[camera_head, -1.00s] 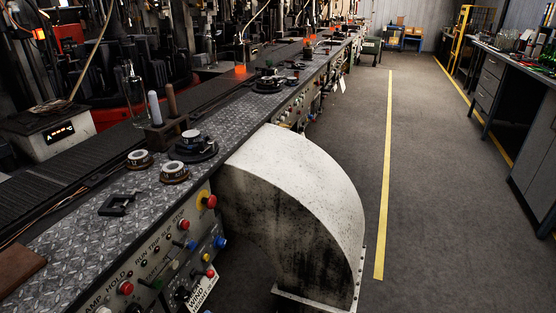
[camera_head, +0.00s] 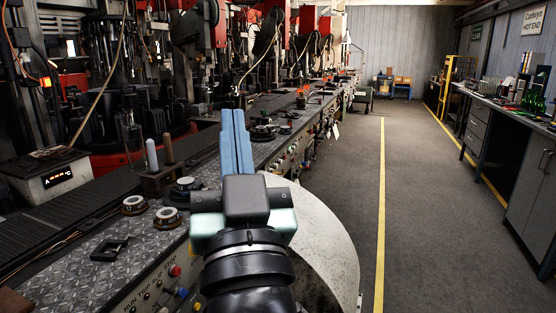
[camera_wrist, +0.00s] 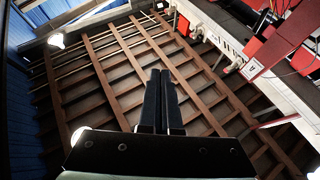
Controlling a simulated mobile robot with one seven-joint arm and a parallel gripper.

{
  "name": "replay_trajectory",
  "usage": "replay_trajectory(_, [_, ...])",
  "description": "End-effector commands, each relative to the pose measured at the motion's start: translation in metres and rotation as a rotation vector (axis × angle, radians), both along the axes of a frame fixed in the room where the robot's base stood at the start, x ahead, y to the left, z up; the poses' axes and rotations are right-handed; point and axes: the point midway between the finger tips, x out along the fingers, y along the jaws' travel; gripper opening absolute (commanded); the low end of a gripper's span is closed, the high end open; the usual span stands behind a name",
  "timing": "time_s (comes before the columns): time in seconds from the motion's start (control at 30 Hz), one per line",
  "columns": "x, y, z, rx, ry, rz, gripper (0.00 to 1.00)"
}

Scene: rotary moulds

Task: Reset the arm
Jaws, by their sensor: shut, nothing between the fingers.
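My gripper (camera_head: 235,140) has come up into the middle of the head view, with two long blue fingers pressed side by side and pointing up. It is shut and empty. It stands in front of the machine's bench top and the pale curved duct (camera_head: 325,235), and hides part of both. In the wrist view my gripper (camera_wrist: 159,72) shows as two dark fingers close together, pointing towards the wooden roof beams (camera_wrist: 115,60).
The diamond-plate bench (camera_head: 75,280) holds several round fittings, a black bracket (camera_head: 110,249) and a wooden block with two pegs (camera_head: 160,180). A clear bottle (camera_head: 132,140) stands behind. The floor aisle (camera_head: 425,220) to the right is clear, with a dark workbench (camera_head: 510,130) beyond.

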Motion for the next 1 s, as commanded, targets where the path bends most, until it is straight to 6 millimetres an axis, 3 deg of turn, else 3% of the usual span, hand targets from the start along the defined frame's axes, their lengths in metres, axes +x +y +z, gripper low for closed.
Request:
replay_trajectory(0.03, [-0.024, -0.011, 0.035, -0.017, -0.081, -0.056, 0.0])
replay_trajectory(0.2, [-0.111, -0.051, 0.121, -0.036, -0.313, -0.269, 0.0])
replay_trajectory(0.3, [-0.098, -0.047, 0.163, -0.039, -0.28, -0.251, 0.0])
replay_trajectory(0.6, [-0.097, -0.046, 0.248, -0.04, -0.278, -0.248, 0.0])
replay_trajectory(0.8, [-0.097, -0.046, 0.276, -0.041, -0.276, -0.246, 0.0])
replay_trajectory(1.0, [-0.097, -0.046, 0.279, -0.041, -0.276, -0.246, 0.0])
